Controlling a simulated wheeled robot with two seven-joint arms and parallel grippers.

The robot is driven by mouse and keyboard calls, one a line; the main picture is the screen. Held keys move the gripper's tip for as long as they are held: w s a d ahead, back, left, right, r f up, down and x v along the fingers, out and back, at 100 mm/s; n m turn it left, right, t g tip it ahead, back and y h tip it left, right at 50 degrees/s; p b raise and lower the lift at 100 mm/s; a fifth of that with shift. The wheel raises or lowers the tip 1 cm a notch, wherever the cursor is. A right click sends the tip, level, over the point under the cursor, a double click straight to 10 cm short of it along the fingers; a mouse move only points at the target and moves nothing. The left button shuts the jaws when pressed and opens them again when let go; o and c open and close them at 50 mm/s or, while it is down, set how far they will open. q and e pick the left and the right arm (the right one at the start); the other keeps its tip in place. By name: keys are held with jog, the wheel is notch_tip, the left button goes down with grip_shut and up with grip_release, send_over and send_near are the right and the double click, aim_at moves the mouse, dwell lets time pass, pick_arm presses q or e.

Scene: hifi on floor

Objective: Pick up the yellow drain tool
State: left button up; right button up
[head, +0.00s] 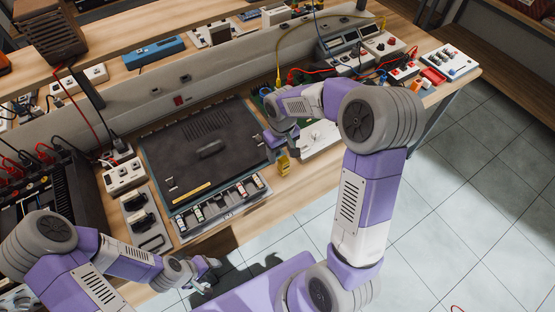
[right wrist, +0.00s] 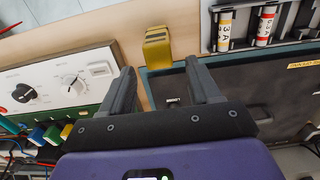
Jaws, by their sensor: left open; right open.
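The yellow drain tool (head: 283,168) is a small yellow piece at the front edge of the bench, right of the black hi-fi unit. In the right wrist view, the yellow tool (right wrist: 157,48) lies on the wood just beyond the fingertips, between their lines. My right gripper (head: 282,151) is right behind it in the head view. In the right wrist view, my right gripper (right wrist: 160,78) is open, with nothing between its fingers. My left gripper (head: 208,275) is open and empty at the bench's front, low in the head view, away from the tool.
The black hi-fi unit (head: 215,140) has an open front tray with several fuse-like cylinders (right wrist: 265,25). A white control panel (right wrist: 65,82) stands left of the fingers in the wrist view. Meters (head: 350,45) and cables crowd the back right. Tiled floor (head: 480,190) is clear.

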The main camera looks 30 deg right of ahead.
aim_at(284, 160)
jog(key=s+f, duration=0.2)
jog(key=shift+f+b, duration=0.4)
notch_tip(284, 160, down, 4)
jog(key=shift+w+r+b, duration=0.1)
jog(key=shift+b, duration=0.35)
jog(key=c, duration=1)
